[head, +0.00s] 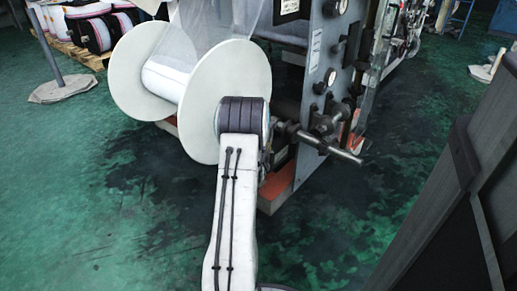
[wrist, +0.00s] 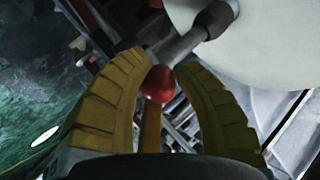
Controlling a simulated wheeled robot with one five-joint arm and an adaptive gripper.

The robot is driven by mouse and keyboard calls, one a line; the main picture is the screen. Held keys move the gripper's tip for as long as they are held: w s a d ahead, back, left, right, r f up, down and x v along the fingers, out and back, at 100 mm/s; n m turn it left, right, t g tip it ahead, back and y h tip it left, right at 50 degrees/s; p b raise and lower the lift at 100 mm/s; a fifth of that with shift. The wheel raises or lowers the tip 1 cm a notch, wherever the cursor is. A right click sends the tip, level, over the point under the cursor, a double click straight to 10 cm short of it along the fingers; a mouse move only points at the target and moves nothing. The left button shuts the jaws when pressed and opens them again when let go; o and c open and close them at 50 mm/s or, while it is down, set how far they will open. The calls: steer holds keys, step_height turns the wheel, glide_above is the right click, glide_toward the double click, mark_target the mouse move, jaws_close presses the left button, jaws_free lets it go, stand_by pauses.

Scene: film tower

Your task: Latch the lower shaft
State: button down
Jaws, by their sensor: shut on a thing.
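A red knob (wrist: 159,84) sits at the end of a grey metal lever (wrist: 186,44) in the wrist view. The lever runs up and right to a rounded grey hub (wrist: 215,18). My gripper (wrist: 160,68) has its two yellow ridged fingers shut on the red knob, one on each side. In the head view, the white-flanged film reel (head: 234,90) stands left of the grey machine frame (head: 317,85). A dark metal shaft end with a crossbar (head: 325,145) sticks out at the lower frame. My arm hides my gripper and the knob there.
A large dark grey panel (head: 445,200) stands close on the right. A pallet with several film rolls (head: 93,30) lies at the back left, near a post base (head: 63,88). The green floor (head: 90,200) is clear at the left and front.

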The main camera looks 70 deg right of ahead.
steer(key=shift+s, duration=0.1)
steer(key=c, duration=0.8)
jaws_free()
steer(key=shift+c, duration=0.2)
steer(key=v, duration=1.2)
